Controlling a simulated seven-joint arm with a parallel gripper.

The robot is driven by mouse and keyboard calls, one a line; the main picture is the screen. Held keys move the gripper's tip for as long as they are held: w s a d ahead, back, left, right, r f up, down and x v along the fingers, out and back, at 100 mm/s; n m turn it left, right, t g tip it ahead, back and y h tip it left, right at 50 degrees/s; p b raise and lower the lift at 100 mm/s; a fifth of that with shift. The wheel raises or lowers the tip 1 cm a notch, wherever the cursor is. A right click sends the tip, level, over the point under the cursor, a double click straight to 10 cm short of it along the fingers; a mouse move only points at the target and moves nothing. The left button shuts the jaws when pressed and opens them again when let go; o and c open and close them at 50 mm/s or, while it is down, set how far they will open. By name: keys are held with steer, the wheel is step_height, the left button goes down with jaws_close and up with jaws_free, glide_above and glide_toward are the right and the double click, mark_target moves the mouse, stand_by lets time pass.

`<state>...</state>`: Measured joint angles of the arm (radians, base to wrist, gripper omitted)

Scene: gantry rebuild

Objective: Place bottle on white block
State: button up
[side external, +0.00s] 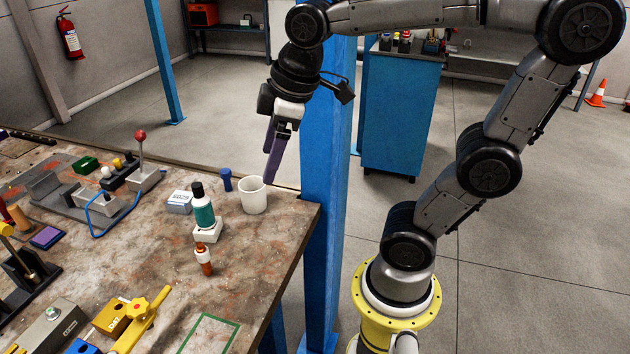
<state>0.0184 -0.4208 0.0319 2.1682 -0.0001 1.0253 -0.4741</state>
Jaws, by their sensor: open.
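A teal bottle (203,212) with a black cap stands upright near the table's right edge. A white block (208,234) shows directly under it, and the bottle appears to rest on top of it. My gripper (269,180) points down with purple fingers, to the right of the bottle and apart from it. It is open, with nothing visible in it. Its fingertips overlap the rim of a white cup (254,200) in the picture; I cannot tell whether they touch it.
A blue cylinder (226,180), a grey-white box (180,202) and an orange-brown vial (204,261) stand close around the bottle. A lever box (145,178) is farther left. A blue post (325,180) rises beside the table's right edge. A green outlined square (232,324) lies in front.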

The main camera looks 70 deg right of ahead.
steer(key=s+f+m+t, duration=0.1)
steer(key=s+f+m, duration=0.3)
steer(key=s, duration=0.4)
steer(key=shift+a+m+t, duration=0.2)
steer(key=shift+m+t, duration=0.2)
steer(key=shift+m, duration=0.2)
